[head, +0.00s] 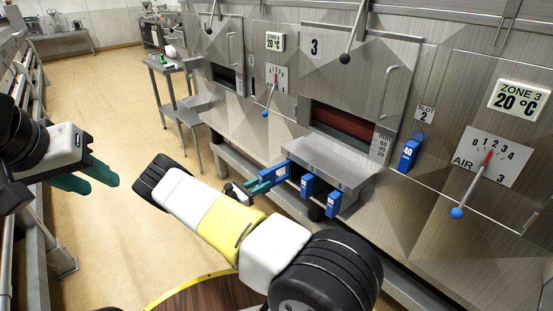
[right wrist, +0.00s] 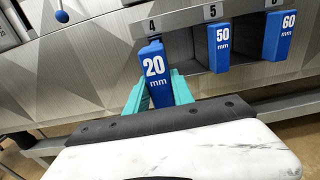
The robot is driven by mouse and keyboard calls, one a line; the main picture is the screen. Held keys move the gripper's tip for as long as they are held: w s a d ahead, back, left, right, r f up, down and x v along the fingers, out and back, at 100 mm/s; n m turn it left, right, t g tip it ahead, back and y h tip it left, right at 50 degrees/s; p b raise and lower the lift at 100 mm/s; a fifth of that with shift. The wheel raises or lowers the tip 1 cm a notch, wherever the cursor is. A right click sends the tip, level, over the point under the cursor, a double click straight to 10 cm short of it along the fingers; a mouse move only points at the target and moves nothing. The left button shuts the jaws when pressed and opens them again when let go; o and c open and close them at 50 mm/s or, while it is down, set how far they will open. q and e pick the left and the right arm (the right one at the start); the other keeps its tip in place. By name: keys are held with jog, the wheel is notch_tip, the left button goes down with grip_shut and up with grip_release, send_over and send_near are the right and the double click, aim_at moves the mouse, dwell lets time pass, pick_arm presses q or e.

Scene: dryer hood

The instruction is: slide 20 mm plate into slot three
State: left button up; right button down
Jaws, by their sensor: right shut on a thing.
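The blue 20 mm plate (right wrist: 155,72) is upright between the teal fingers of my right gripper (right wrist: 158,92), which is shut on it. It is at the rack position marked 4; I cannot tell whether it still touches the rack. In the head view my right gripper (head: 265,182) reaches the left end of the rack (head: 335,160), under the hood opening. My left gripper (head: 88,178) is empty and open at the far left, away from the panel. A slot marked SLOT 2 (head: 424,114) holds a blue 40 plate (head: 408,156). I see no slot labelled three.
The blue 50 mm plate (right wrist: 219,47) and 60 mm plate (right wrist: 279,36) hang close to the right of the held plate. Blue-knobbed air levers (head: 457,212) stick out from the panel. A metal side table (head: 172,88) stands at the back left; the floor on the left is clear.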

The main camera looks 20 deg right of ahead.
jog(key=shift+v, duration=1.05)
jog(key=shift+s+a, duration=0.15)
jog(key=shift+a, duration=0.15)
jog(key=shift+v, duration=1.6)
jog(key=shift+a, duration=0.1)
jog(key=v, duration=1)
jog(key=shift+r, duration=0.1)
